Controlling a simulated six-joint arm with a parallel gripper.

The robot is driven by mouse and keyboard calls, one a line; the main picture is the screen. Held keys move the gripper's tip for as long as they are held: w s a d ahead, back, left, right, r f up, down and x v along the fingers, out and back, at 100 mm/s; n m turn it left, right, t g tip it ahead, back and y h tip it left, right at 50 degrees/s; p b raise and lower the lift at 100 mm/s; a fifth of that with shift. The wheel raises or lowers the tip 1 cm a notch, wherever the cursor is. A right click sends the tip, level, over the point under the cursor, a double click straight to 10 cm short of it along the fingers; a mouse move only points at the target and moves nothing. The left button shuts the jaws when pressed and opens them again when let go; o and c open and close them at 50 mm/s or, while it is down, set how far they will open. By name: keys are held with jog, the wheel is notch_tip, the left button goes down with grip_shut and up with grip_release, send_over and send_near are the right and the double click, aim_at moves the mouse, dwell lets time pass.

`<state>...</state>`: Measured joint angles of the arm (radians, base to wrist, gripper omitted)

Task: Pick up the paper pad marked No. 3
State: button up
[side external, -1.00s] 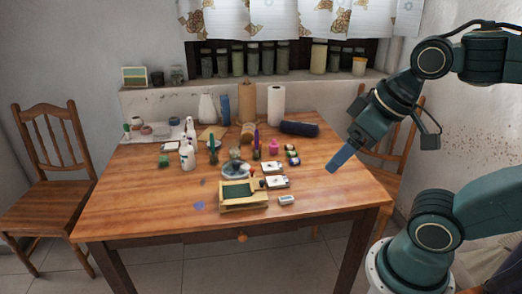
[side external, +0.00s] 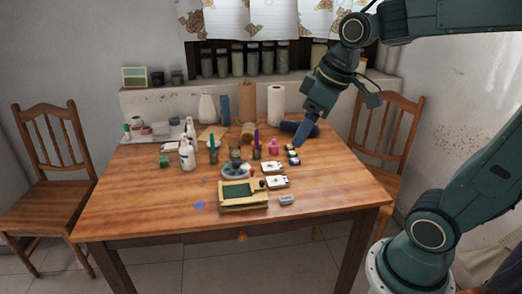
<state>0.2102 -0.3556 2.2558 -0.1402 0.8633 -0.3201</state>
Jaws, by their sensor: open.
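Two small white paper pads with dark markings lie on the wooden table right of its middle. One is the farther pad (side external: 271,167), the other the nearer pad (side external: 276,181). The marks are too small to read, so I cannot tell which is No. 3. My gripper (side external: 299,145) points down above the table's right part, up and to the right of both pads in the picture. It is open, with nothing seen between its fingers, which overlap from this side. It appears close to several small dark bottles.
A wooden frame with a green panel (side external: 237,191) stands left of the nearer pad. A small pale block (side external: 287,200) lies in front. The table's front right is clear.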

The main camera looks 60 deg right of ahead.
jog(key=w+d+f+n+g+y, duration=0.1)
jog(key=w+d+f+n, duration=0.2)
jog(key=w+d+f, duration=0.6)
jog(key=w+d+f+n+g+y, duration=0.1)
jog(key=w+d+f+n, duration=0.1)
jog(key=w+d+f, duration=0.65)
jog(key=s+d+f+n+y, duration=0.1)
jog(key=s+d+f+n, duration=0.1)
jog(key=d+f, duration=0.6)
send_over(278, 180)
jog(key=s+d, duration=0.2)
jog(key=d, duration=0.1)
jog(key=shift+t, duration=0.4)
jog(key=shift+s+a+f, duration=0.1)
jog(key=shift+a+f, duration=0.05)
jog(key=shift+f, duration=1.3)
jog(key=shift+a+f, duration=0.1)
jog(key=shift+f, duration=1.35)
jog(key=shift+f, duration=0.1)
jog(key=shift+a+x, duration=0.2)
jog(key=shift+x, duration=2.35)
